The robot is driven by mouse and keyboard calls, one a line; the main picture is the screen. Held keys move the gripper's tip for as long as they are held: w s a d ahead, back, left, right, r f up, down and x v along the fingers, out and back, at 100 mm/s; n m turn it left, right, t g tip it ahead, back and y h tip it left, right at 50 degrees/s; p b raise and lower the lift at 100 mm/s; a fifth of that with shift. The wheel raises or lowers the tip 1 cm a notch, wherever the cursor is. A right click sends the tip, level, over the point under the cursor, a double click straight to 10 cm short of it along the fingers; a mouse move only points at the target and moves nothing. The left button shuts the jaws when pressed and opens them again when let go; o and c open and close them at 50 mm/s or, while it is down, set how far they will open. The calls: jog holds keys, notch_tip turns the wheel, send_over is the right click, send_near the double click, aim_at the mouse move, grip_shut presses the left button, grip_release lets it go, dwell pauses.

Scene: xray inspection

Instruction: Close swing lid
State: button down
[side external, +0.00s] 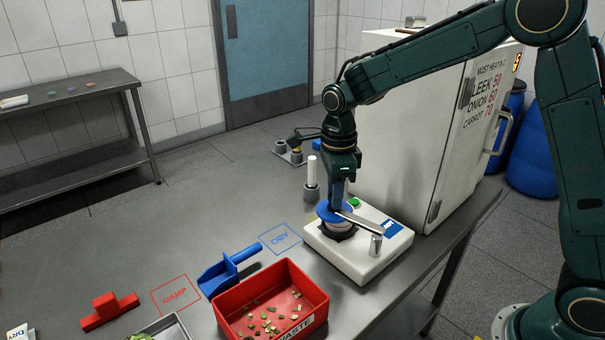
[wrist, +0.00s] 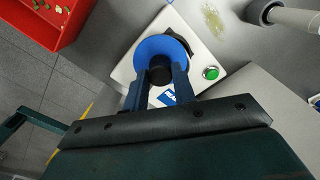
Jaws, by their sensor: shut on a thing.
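A white bench instrument (side external: 345,262) stands on the steel table beside a large white cabinet. A blue disc (side external: 327,213) with a black knob (wrist: 160,76) sits over its left part, above a pale round part and a dark ring. A silver arm (side external: 362,223) runs from near the disc to a short metal post (side external: 376,245). My gripper (side external: 338,202) points down at the disc. In the wrist view its fingers (wrist: 161,82) are shut on the black knob. Whether the disc is fully seated is hidden.
A green button (wrist: 211,73) is on the instrument. A grey holder with a white-handled tool (side external: 312,180) stands behind it. In front are a red waste bin (side external: 320,318) with scraps and a blue scoop (side external: 228,272). The white cabinet (side external: 400,140) closely borders the right side.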

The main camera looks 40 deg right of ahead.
jog(key=shift+w+d+r+m, duration=0.1)
jog(key=shift+w+d+m, duration=0.05)
jog(key=shift+d+m, duration=1)
jog(key=c, duration=1.1)
grip_release()
jog(key=shift+a, duration=0.1)
jog(key=shift+c, duration=0.2)
jog(key=shift+r, duration=0.1)
notch_tip(320, 180, up, 14)
jog(key=shift+f, duration=0.2)
